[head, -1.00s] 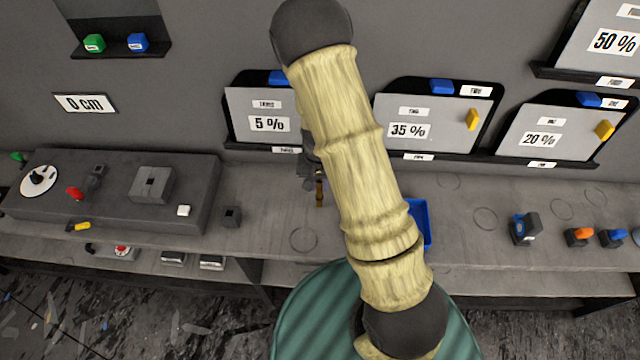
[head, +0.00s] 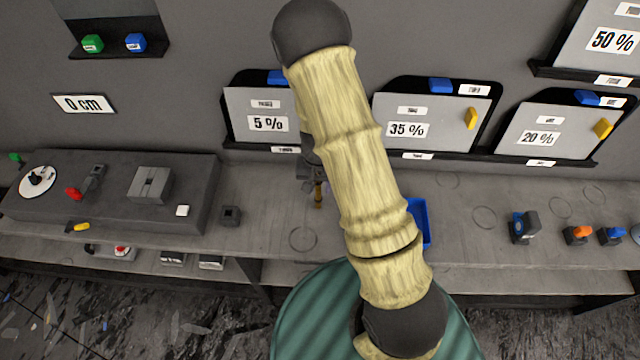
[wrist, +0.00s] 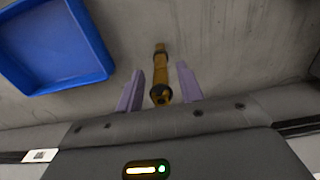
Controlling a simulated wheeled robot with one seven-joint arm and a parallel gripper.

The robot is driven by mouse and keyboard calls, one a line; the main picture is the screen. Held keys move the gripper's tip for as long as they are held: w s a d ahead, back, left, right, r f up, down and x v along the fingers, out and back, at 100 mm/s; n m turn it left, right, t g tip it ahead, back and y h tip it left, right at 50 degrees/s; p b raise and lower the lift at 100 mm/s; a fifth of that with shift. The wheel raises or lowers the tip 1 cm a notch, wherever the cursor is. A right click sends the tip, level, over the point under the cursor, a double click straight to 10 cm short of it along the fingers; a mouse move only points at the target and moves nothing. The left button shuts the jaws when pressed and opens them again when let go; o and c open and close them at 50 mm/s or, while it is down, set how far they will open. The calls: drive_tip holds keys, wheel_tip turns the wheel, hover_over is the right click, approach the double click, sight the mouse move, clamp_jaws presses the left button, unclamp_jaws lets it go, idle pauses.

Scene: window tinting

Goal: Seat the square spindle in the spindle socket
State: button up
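The square spindle is a brass-coloured rod (head: 318,197) with dark bands, seen below my gripper at the back of the bench. In the wrist view the spindle (wrist: 160,75) lies lengthwise between the two purple fingers of my gripper (wrist: 160,80), with a gap on each side. The fingers are open. In the head view my arm hides most of the gripper. A grey block with an opening in its top (head: 150,185) sits on the console at left. A small dark block with an opening (head: 230,216) stands beside the console. I cannot tell which is the spindle socket.
A blue tray (head: 420,222) lies right of the spindle, partly behind my arm; it also shows in the wrist view (wrist: 55,45). The console (head: 110,190) carries a dial and a red knob. Film panels line the back wall. Bench space left of the spindle is clear.

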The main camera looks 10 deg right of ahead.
drive_tip(key=shift+a+r, duration=0.1)
drive_tip(key=shift+r, duration=0.25)
wheel_tip(320, 180, up, 11)
drive_tip(key=shift+r+b, duration=0.2)
drive_tip(key=shift+b, duration=0.2)
drive_tip(key=s+d+r+n+t, duration=0.2)
drive_tip(key=s+r+n, duration=0.1)
drive_tip(key=s+r, duration=0.5)
drive_tip(key=s, duration=0.3)
drive_tip(key=shift+s+d+r+n+t, duration=0.2)
drive_tip(key=shift+s+r+n+t, duration=0.1)
drive_tip(key=shift+s+r, duration=0.1)
drive_tip(key=shift+w, duration=0.1)
